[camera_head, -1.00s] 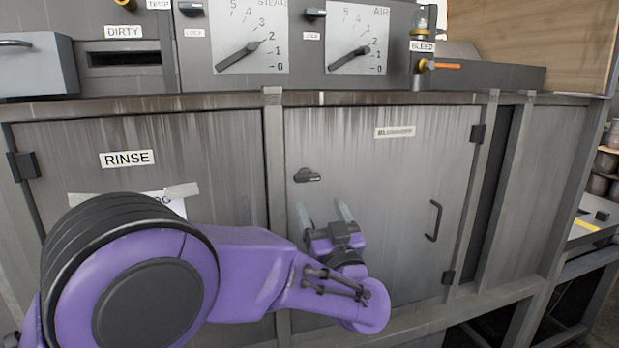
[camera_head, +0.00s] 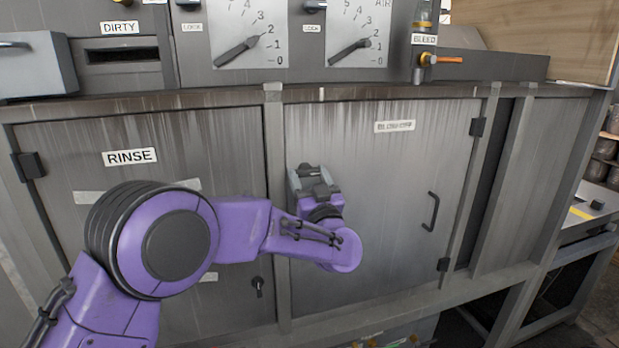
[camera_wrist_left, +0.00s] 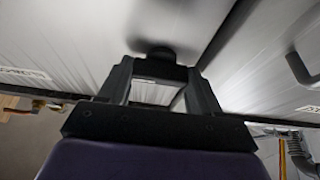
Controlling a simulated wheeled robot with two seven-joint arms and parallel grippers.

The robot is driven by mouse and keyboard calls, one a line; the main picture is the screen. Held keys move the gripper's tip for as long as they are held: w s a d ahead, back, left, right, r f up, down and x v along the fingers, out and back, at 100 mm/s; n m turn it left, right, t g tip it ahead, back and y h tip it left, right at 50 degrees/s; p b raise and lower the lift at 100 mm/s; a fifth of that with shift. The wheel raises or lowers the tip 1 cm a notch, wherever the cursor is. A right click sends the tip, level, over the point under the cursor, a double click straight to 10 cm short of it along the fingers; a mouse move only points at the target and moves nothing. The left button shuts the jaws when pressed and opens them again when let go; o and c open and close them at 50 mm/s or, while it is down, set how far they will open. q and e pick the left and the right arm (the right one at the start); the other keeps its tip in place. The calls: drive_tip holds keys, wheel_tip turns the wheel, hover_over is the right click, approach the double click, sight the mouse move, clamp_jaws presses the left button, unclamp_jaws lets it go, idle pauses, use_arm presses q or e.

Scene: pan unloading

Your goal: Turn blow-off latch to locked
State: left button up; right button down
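The blow-off latch is a small dark knob on the upper left of the grey door (camera_head: 385,200) with a blurred label. In the head view my left gripper (camera_head: 311,177) is at the latch and largely covers it. In the left wrist view the latch (camera_wrist_left: 155,52) is a dark blurred shape just beyond and between the two fingertips (camera_wrist_left: 160,68). The fingers stand apart, with a gap of bright door surface between them. Contact with the latch cannot be told. The latch's angle is hidden or blurred. My right gripper is not in view.
A black door handle (camera_head: 431,211) is on the right of the same door. The RINSE door (camera_head: 200,135) is to the left, with another small dark latch (camera_head: 257,287) low on it. Dials and an orange-handled bleed valve (camera_head: 440,60) sit above the ledge.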

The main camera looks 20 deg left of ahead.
use_arm(q)
drive_tip(key=n+y+b, duration=0.1)
drive_tip(key=n+b, duration=0.1)
drive_tip(key=n+g+b, duration=0.1)
drive_tip(key=n, duration=0.1)
drive_tip(key=shift+f+n+y+b, duration=0.2)
drive_tip(key=shift+n+y+b, duration=0.1)
drive_tip(key=shift+y+b, duration=0.1)
drive_tip(key=n+g+y+b, duration=0.1)
drive_tip(key=n, duration=0.1)
drive_tip(key=shift+d+n+g, duration=0.1)
drive_tip(key=shift+n+g, duration=0.2)
drive_tip(key=n+g+b, duration=0.1)
drive_tip(key=n, duration=0.2)
drive_tip(key=n+g+b, duration=0.1)
drive_tip(key=n, duration=0.2)
drive_tip(key=n+g+y+b, duration=0.1)
drive_tip(key=n+g, duration=0.1)
drive_tip(key=n, duration=0.1)
drive_tip(key=shift+w+d+r, duration=0.1)
drive_tip(key=shift+r, duration=0.15)
drive_tip(key=n+g, duration=0.1)
drive_tip(key=n, duration=0.2)
drive_tip(key=n+g+h+b, duration=0.1)
drive_tip(key=n, duration=0.2)
drive_tip(key=shift+r, duration=0.15)
drive_tip(key=o, duration=0.8)
